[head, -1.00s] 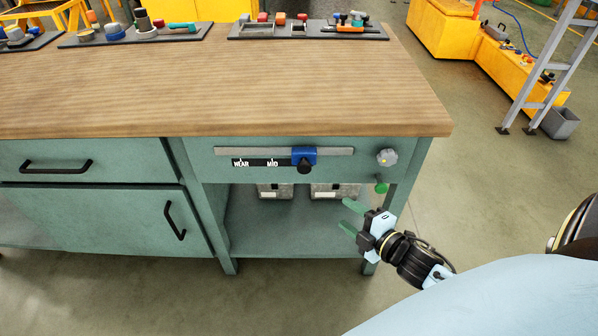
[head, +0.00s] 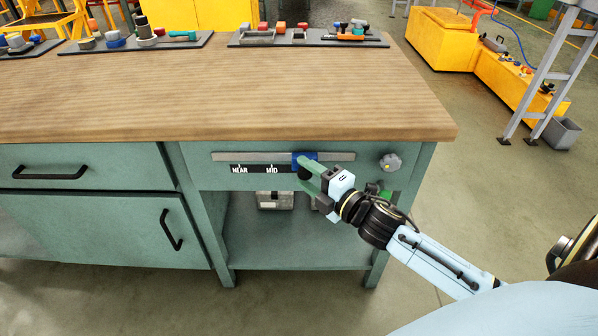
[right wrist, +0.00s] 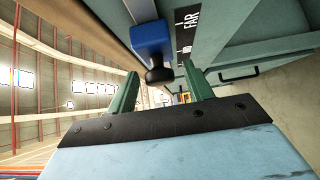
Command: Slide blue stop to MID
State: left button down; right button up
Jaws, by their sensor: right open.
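The blue stop (head: 301,157) sits on a grey slotted rail (head: 240,157) on the bench front. It stands right of the MID mark (head: 271,170) on the black label strip. My right gripper (head: 309,174) is at the stop, its green fingers partly covering it. In the right wrist view the blue stop (right wrist: 152,37) has a black knob (right wrist: 160,75) below it. The knob lies between the tips of the open fingers (right wrist: 161,72), with gaps showing on both sides. My left gripper is not in view.
A grey round knob (head: 390,162) is on the bench front right of the rail. A green part (head: 385,194) is below it, partly behind my arm. Drawers with black handles (head: 49,173) are at left. The wooden top (head: 220,90) is clear near its front.

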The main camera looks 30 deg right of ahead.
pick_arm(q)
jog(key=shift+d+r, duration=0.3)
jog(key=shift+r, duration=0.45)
pick_arm(e)
jog(key=shift+x, duration=1.45)
